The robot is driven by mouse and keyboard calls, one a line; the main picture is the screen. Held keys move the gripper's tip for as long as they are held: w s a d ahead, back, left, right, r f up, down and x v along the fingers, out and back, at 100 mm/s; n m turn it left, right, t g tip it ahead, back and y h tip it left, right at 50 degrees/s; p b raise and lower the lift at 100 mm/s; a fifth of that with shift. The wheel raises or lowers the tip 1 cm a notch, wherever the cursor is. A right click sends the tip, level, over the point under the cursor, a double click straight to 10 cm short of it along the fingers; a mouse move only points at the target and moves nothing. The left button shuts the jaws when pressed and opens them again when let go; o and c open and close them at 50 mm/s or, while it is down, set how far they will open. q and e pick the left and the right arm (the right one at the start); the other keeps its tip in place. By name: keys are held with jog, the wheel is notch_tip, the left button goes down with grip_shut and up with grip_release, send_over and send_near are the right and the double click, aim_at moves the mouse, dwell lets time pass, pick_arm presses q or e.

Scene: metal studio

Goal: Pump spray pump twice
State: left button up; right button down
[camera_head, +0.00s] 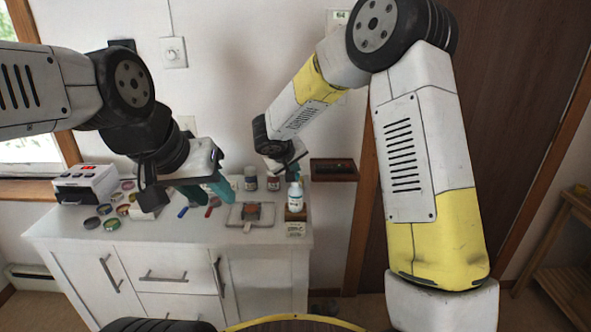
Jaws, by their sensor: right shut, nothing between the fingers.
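The spray pump bottle (295,199) is small and white with a pale label. It stands upright on or against a small wooden block at the right end of the white cabinet top. My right gripper (297,174) is shut and empty, directly above the bottle's pump head. The fingertips hide most of the head, and I cannot tell whether they touch it. My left gripper (208,192) hangs over the middle of the cabinet, left of the bottle, with its teal fingers apart and nothing visible between them.
The white cabinet (150,233) carries several round tins (104,209) and a white device (87,184) at left. A grey tray (238,216) lies left of the bottle; small jars (250,179) stand behind. A wooden wall shelf (334,177) is at right.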

jog(key=shift+f, duration=0.1)
dwell(0.3)
jog(key=shift+f, duration=0.45)
jog(key=shift+s, duration=0.1)
jog(key=shift+r, duration=3.5)
